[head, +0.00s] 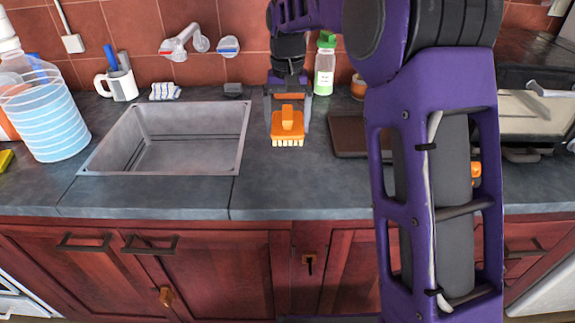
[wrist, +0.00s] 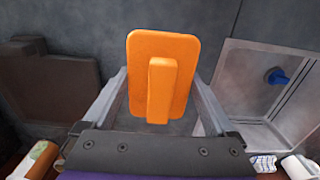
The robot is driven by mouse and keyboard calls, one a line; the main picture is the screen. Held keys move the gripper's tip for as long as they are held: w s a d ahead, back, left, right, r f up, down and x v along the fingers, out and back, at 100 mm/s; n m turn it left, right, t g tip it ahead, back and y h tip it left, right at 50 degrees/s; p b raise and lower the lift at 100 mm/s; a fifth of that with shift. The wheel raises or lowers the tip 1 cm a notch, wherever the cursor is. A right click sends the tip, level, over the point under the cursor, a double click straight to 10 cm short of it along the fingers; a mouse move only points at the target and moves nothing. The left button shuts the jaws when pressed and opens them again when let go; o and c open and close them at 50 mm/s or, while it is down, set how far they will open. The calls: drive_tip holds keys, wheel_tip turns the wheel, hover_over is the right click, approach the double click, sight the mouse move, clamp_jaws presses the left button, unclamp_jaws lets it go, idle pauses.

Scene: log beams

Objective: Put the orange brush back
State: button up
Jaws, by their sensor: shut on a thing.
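The orange brush (head: 287,123) has a flat orange back with an upright grip and pale bristles pointing down. My gripper (head: 288,116) is shut on the brush, with a finger on each side of it. In the head view they are over the counter just right of the sink. In the wrist view the brush (wrist: 181,62) fills the middle between the fingers, its grip facing the camera. I cannot tell whether the bristles touch the counter.
The sink (head: 175,140) is to the left; a blue item (wrist: 277,76) shows inside it. A dark brown board (head: 348,136) lies to the right, partly behind my arm. A green-capped bottle (head: 324,68), a mug (head: 118,85) and a striped cloth (head: 165,91) stand at the back. A large clear container (head: 45,120) is far left.

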sight(288, 164)
wheel_tip(288, 164, down, 9)
drive_tip(key=shift+f+b, duration=0.15)
drive_tip(key=shift+b, duration=0.55)
drive_tip(key=shift+f, duration=0.15)
drive_tip(key=o, duration=1)
wheel_tip(288, 164, up, 12)
drive_tip(key=shift+r+p, duration=0.15)
drive_tip(key=shift+p, duration=0.9)
